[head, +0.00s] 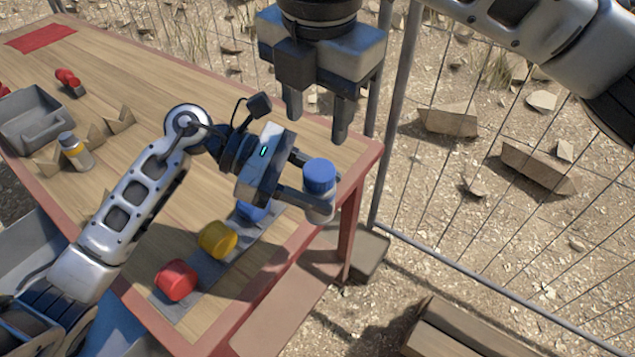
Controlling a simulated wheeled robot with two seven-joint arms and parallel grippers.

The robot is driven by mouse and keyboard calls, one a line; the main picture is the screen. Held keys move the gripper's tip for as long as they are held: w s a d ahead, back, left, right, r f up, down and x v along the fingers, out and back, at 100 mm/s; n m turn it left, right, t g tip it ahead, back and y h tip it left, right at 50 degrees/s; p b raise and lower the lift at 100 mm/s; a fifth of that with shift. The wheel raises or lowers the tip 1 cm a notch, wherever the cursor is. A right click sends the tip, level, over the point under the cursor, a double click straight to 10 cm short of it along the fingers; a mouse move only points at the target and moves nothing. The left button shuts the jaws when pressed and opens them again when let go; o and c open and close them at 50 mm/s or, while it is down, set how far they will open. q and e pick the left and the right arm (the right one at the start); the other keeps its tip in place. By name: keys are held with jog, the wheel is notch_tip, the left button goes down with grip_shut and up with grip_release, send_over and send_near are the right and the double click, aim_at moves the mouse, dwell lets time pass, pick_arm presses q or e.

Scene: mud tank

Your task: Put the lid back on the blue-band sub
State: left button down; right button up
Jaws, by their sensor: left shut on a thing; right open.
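My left gripper (306,182) is shut on a small pale cylinder with a blue upper part (319,176). It holds this upright near the right edge of the table. I cannot tell whether the blue part is a lid or a band. My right gripper (317,128) is open and empty, pointing down above and behind the left one. A blue round piece (253,211) sits on a grey strip (211,272), partly hidden by my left gripper. A yellow piece (217,240) and a red piece (176,280) sit along the same strip.
A grey bin (38,112) stands at the left of the wooden table. A jar with a yellow-orange band (75,151) stands near wooden holders (117,118). A red piece (69,79) and a red mat (40,38) lie farther back. A wire fence runs beyond the table.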

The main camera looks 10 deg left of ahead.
aim_at(320, 170)
jog(key=shift+s+d+f, duration=0.2)
jog(key=shift+s+f, duration=0.1)
jog(key=shift+s, duration=0.1)
jog(key=f, duration=0.8)
jog(key=shift+w, duration=0.4)
jog(key=c, duration=0.8)
jog(key=o, duration=1.1)
